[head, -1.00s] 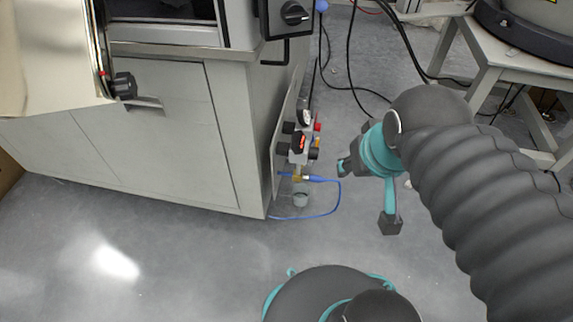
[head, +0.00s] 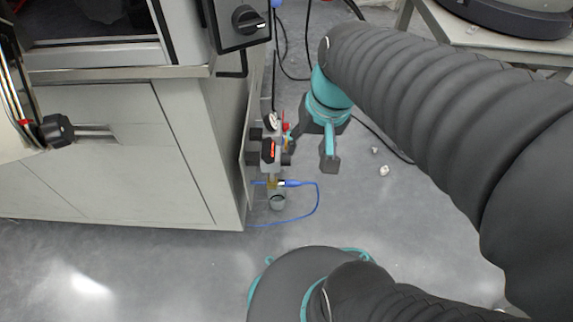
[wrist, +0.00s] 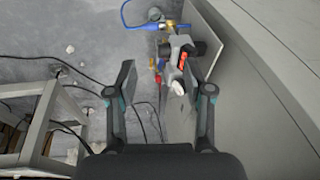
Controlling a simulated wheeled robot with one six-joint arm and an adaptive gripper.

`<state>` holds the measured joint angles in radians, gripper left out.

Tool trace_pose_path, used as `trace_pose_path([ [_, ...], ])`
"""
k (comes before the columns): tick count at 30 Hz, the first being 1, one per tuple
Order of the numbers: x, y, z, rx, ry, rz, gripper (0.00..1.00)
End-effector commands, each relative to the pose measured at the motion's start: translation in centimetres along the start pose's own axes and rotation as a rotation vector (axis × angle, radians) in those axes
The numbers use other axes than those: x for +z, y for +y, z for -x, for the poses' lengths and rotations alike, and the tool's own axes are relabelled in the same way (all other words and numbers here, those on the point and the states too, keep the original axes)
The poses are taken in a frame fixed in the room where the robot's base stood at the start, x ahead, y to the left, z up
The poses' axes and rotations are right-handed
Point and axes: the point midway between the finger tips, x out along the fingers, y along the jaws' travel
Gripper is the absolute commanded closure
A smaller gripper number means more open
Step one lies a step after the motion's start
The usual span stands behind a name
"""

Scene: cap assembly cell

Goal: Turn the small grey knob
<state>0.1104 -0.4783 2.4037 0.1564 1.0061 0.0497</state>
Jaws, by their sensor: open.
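A small valve unit (head: 269,155) sits on the cabinet's side panel, with a round gauge (head: 271,120), dark knobs, a red part and a blue hose. I cannot tell for sure which part is the small grey knob. My gripper (head: 310,150) is open just right of the unit, one finger close to it and the other hanging over the floor. In the wrist view the unit (wrist: 180,42) lies ahead, right of centre, and the right finger overlaps its near part.
The cabinet (head: 125,160) fills the left, with a large dark rotary switch (head: 247,19) at its upper corner. A blue hose (head: 316,203) loops beside the unit. Black cables and a metal stand (wrist: 38,125) lie on the other side. The floor (head: 150,270) in front is clear.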

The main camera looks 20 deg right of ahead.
Motion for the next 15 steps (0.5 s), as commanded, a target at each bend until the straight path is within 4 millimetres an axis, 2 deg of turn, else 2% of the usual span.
trace_pose_path([
  [1, -0.6, 0.2, -1.1, -0.013, -0.058, -0.056, 0.49],
  [15, -5.4, 1.8, -9.3, -0.198, -0.504, -0.553, 0.49],
])
